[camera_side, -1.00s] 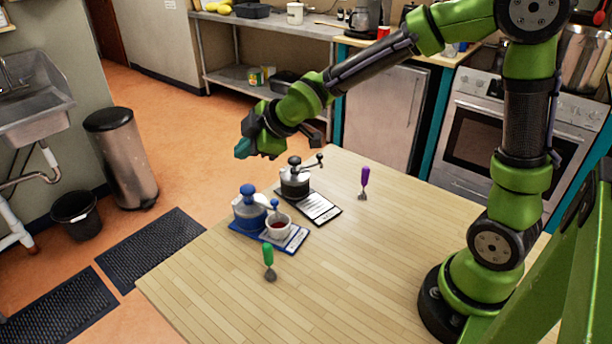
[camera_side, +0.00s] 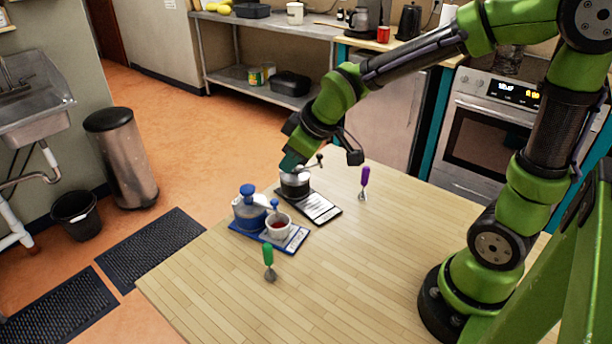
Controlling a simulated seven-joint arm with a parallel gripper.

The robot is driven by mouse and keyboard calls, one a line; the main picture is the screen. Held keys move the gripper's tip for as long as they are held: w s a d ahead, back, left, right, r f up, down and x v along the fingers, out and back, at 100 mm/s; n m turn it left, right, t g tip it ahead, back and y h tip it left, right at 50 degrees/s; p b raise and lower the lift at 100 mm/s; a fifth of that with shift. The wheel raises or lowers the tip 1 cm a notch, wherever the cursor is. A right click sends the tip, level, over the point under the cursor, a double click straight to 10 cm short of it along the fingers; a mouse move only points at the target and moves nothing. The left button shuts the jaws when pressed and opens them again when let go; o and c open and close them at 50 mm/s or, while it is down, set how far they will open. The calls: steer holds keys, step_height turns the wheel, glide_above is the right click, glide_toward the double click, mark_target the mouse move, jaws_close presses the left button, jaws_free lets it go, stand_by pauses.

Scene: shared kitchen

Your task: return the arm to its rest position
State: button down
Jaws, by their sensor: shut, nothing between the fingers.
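My gripper (camera_side: 291,163) is at the end of the green arm, pointing down in front of the black coffee grinder (camera_side: 296,187) in the picture. It hides the grinder's top knob. The jaws are shut with nothing held. I cannot tell the exact gap between the gripper and the grinder. The arm reaches in from the right, its base (camera_side: 447,300) on the wooden table.
A black-and-white card (camera_side: 322,208), a purple-handled tool (camera_side: 364,183) and a green-handled tool (camera_side: 268,262) are nearby. The table's front (camera_side: 340,300) is clear.

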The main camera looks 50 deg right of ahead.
steer(key=s+r+m, duration=0.3)
steer(key=s, duration=0.4)
steer(key=s+d+r+m+t+y, duration=0.1)
steer(key=s+r+m, duration=0.3)
steer(key=s, duration=0.3)
steer(key=shift+s+m, duration=0.3)
steer(key=shift+s, duration=0.1)
